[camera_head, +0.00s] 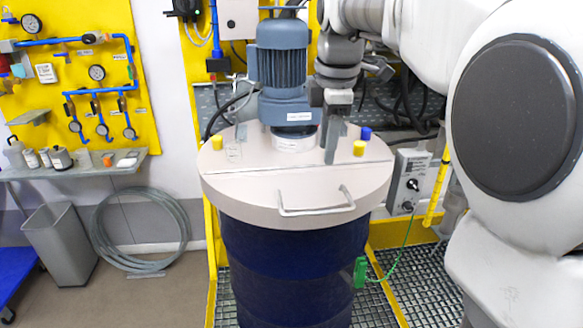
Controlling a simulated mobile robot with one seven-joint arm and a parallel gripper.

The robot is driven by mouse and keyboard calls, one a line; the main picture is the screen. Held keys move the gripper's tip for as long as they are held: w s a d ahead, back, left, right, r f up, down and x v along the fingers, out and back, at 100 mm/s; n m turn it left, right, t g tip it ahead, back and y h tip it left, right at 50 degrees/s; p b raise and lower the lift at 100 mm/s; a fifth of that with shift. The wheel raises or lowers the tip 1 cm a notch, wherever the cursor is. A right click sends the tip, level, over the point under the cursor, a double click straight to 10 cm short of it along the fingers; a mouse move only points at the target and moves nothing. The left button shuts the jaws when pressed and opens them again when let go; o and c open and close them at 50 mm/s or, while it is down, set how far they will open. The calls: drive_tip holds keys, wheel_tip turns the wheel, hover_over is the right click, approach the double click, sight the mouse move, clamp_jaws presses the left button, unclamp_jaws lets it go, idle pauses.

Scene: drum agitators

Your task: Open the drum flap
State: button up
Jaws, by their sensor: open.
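The drum (290,265) is dark blue and stands upright at the centre. A light beige lid covers its top. The front part of the lid is the flap (255,193), which lies flat and level with the rear part, along a straight seam. A silvery bar handle (318,211) sits near the flap's front edge. My gripper (332,155) points down over the rear right of the lid, beside the motor and behind the handle. It is open, with nothing seen between its fingers. The fingers overlap in this view, so their gap and any contact with the lid are unclear.
A blue-grey motor (282,75) stands on the rear lid, with yellow caps (360,148) and a blue cap (366,133) nearby. A grey control box (409,180) is right of the drum. A green clamp (360,272) hangs on the drum's side. Space above the flap looks clear.

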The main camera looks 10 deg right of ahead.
sight(319, 211)
drive_tip(key=x, duration=1.7)
drive_tip(key=shift+w+d+f+b, duration=0.1)
drive_tip(key=shift+f+b, duration=0.15)
drive_tip(key=shift+b, duration=0.1)
clamp_jaws()
idle(0.7)
